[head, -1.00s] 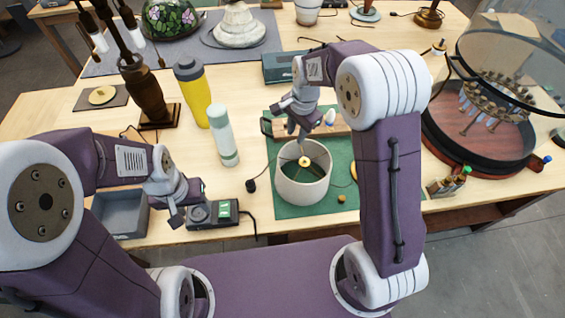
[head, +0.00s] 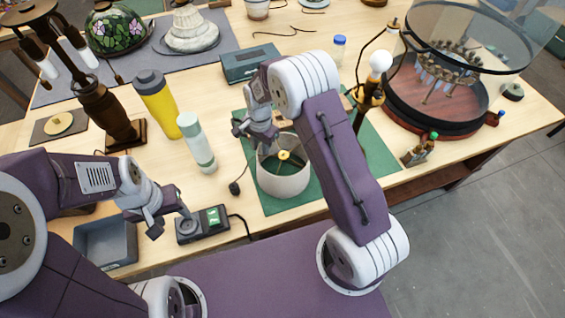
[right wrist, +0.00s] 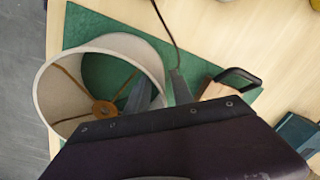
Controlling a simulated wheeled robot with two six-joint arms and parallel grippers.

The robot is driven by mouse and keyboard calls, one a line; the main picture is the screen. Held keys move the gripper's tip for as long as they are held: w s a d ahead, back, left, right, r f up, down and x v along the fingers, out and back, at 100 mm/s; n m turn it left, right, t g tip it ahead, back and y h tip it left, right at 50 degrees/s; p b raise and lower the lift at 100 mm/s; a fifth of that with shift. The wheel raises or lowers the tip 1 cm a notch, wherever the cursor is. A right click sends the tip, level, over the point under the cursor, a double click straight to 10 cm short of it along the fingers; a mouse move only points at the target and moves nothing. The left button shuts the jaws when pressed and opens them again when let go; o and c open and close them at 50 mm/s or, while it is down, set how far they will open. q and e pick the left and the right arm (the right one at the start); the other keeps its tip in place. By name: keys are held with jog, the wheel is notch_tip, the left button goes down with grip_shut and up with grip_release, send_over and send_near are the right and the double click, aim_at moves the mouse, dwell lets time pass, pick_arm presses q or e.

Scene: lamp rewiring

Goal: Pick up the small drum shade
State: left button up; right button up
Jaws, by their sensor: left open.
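The small drum shade (head: 283,181) is pale grey and stands upright on the green mat (head: 384,156), with a brass fitting inside. In the right wrist view the shade (right wrist: 58,98) is at the upper left. My right gripper (head: 260,140) is at the shade's far left rim. In the right wrist view its fingers (right wrist: 160,92) are apart, one seemingly inside the shade and one outside, with a gap beside the wall. Firm contact cannot be made out. My left gripper (head: 170,222) is open and empty beside the black device with a green display (head: 203,224).
A pale green bottle (head: 197,143) and a yellow bottle (head: 157,105) stand left of the mat. A lamp with a white bulb (head: 380,62) stands right, partly behind my right arm. A grey tray (head: 105,243) is at front left. A black cable lies near the shade.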

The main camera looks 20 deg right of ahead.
aim_at(261, 157)
notch_tip(261, 157, down, 4)
jog(key=shift+r+p, duration=0.1)
jog(key=shift+p, duration=0.35)
jog(key=shift+w+a+f, duration=0.1)
jog(key=shift+w+f, duration=0.05)
jog(key=shift+f, duration=0.1)
jog(key=shift+r, duration=0.1)
grip_shut()
dwell(0.7)
